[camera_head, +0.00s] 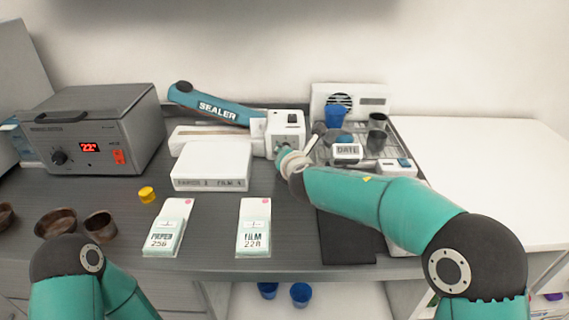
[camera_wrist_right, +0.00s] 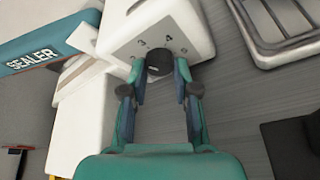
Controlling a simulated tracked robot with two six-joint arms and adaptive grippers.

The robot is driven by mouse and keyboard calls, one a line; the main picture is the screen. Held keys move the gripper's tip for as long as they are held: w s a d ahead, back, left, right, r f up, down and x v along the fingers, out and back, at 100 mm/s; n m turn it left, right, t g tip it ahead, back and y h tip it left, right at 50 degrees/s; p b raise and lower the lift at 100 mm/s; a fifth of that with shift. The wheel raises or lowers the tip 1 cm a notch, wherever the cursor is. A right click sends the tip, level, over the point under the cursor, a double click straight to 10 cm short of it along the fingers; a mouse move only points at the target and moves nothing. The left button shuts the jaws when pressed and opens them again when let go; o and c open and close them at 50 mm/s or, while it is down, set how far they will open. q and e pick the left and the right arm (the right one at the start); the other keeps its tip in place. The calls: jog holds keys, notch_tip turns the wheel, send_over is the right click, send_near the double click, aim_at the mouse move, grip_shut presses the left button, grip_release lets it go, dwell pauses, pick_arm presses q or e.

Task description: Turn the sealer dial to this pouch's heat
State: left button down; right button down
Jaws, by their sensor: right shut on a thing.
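The sealer (camera_head: 279,131) stands at the back middle, with a blue lever (camera_head: 215,104) marked SEALER. My right gripper (camera_wrist_right: 160,75) is shut on the dial, one finger on each side. The dial's pointer setting is not clear. Two pouches lie in front, one marked PAPER (camera_head: 168,228), one marked FILM (camera_head: 254,228). A white block (camera_head: 212,165) has small lettering, seemingly ending FILM 4. My left gripper is out of view.
A grey oven (camera_head: 95,125) with a red display stands at the left. Brown bowls (camera_head: 56,223) and a yellow cap (camera_head: 147,194) are on the counter. A wire rack (camera_head: 375,150) with cups and a DATE block (camera_head: 347,152) is right of the sealer. A dark mat (camera_head: 345,238) lies in front.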

jog(key=shift+d, duration=0.1)
dwell(0.3)
jog(key=c, duration=0.9)
grip_release()
jog(key=shift+o, duration=0.2)
jog(key=shift+r, duration=0.1)
notch_tip(320, 180, up, 10)
